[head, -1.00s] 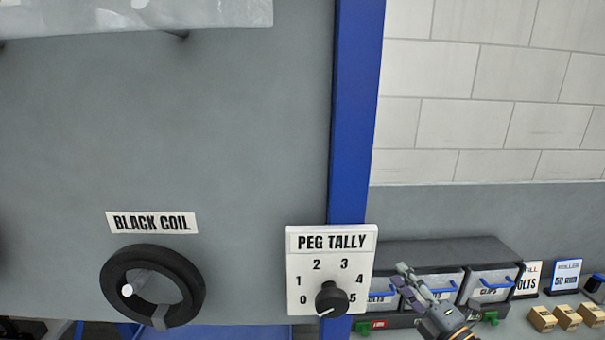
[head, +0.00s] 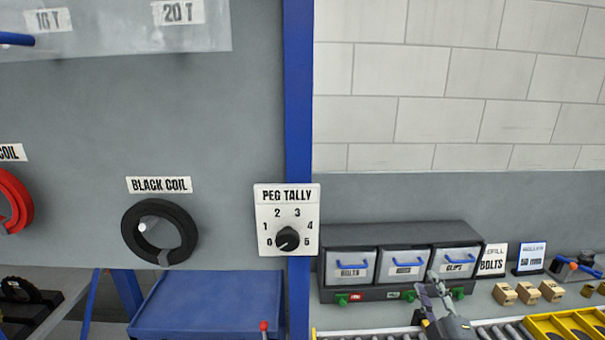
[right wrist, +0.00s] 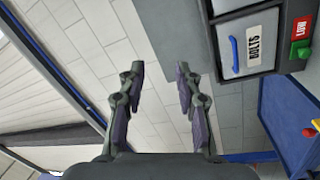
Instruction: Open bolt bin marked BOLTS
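The bolt bin marked BOLTS (head: 350,272) is the left one of a row of three grey drawers with blue handles on the bench. It looks closed in both views. In the right wrist view the BOLTS bin (right wrist: 235,25) lies at the upper right, with its blue handle (right wrist: 234,54) beside the label. My right gripper (head: 432,284) is in front of the CLIPS bin (head: 457,257), right of the BOLTS bin. In the right wrist view my right gripper (right wrist: 160,76) is open, with nothing between its fingers. My left gripper is not in view.
The middle bin (head: 405,258) separates BOLTS from CLIPS. Sign cards (head: 491,260) and small boxes (head: 504,294) stand right. A PEG TALLY dial (head: 288,238) is left; a roller conveyor (head: 490,332) runs in front.

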